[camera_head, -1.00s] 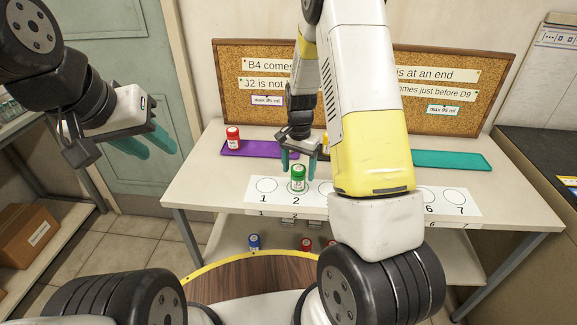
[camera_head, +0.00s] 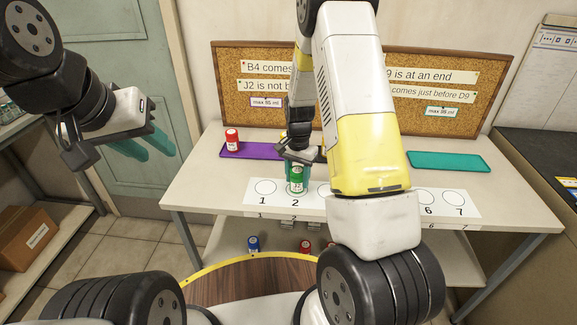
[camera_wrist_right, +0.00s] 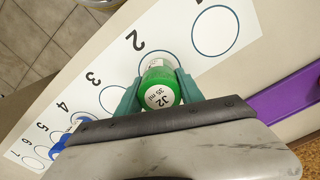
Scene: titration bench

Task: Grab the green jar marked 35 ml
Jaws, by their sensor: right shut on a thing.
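The green jar (camera_head: 296,182) stands upright at circle 2 of the numbered white strip in the head view. In the right wrist view the green jar (camera_wrist_right: 159,88) shows a white lid label reading 32 and 35 ml. My right gripper (camera_head: 297,170) has come down from above and its teal fingers are shut on the jar, one on each side; they also show in the right wrist view (camera_wrist_right: 159,92). My left gripper (camera_head: 150,146) hangs empty at the left, apart from the table, with its teal fingers spread.
A red jar (camera_head: 232,140) stands on the purple tray (camera_head: 262,151) at the back left. A teal tray (camera_head: 450,161) lies empty at the back right. A blue jar (camera_head: 254,243) and red jars are on the lower shelf. My right arm hides the strip's middle.

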